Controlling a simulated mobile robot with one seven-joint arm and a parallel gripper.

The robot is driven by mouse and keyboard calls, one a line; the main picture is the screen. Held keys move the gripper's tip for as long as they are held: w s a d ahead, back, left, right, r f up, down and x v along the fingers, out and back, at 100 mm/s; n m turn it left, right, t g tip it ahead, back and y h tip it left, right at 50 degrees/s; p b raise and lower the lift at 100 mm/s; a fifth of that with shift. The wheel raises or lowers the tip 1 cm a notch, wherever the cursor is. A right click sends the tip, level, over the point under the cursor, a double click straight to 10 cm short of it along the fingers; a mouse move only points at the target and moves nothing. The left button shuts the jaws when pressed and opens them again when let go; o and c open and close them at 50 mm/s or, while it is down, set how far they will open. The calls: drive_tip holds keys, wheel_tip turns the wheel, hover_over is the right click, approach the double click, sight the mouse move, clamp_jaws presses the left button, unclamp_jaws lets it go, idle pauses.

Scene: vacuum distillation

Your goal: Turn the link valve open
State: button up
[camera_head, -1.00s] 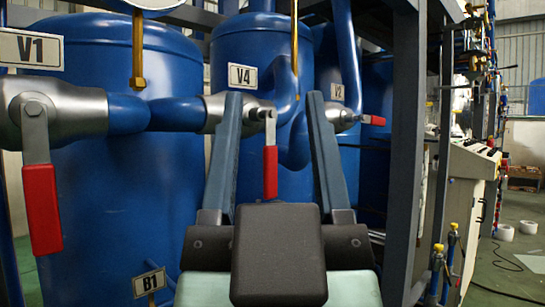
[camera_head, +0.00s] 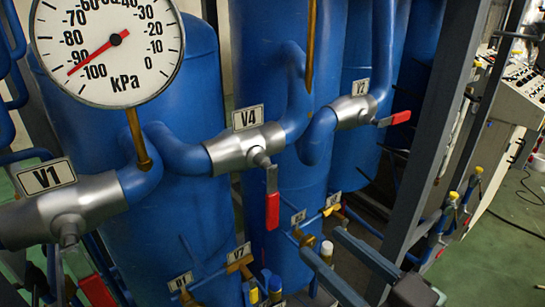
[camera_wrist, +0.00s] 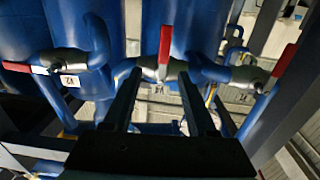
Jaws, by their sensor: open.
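Three silver valves with red lever handles sit on blue pipes; none is labelled "link". The V4 valve (camera_head: 245,148) is in the middle, its red handle (camera_head: 272,205) hanging down. The V1 valve (camera_head: 65,215) at lower left also has a hanging handle (camera_head: 97,291). The V2 valve (camera_head: 352,112) has its handle (camera_head: 396,118) pointing right along the pipe. My gripper (camera_head: 320,241) is open and empty, low and right of the V4 handle in the head view. In the upside-down wrist view, the middle red handle (camera_wrist: 166,45) shows beyond the gap between the fingertips (camera_wrist: 160,76).
A round kPa gauge (camera_head: 108,50) hangs at upper left, its needle between 90 and 100. Blue tanks (camera_head: 150,90) stand behind the pipes. A dark frame post (camera_head: 440,130) rises at right.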

sight(275, 203)
drive_tip(key=shift+y, duration=0.3)
drive_tip(key=p+x, duration=0.1)
drive_tip(key=x, duration=0.2)
drive_tip(key=p+x, duration=0.2)
drive_tip(key=x, duration=0.2)
drive_tip(key=p+x, duration=0.2)
drive_tip(key=x, duration=0.2)
drive_tip(key=shift+s+a+r, duration=0.1)
drive_tip(key=shift+a+r, duration=0.15)
drive_tip(key=shift+a, duration=0.05)
drive_tip(key=shift+w+a+f+p, duration=0.15)
drive_tip(key=shift+w+a+p, duration=0.2)
drive_tip(key=shift+w, duration=0.2)
clamp_jaws()
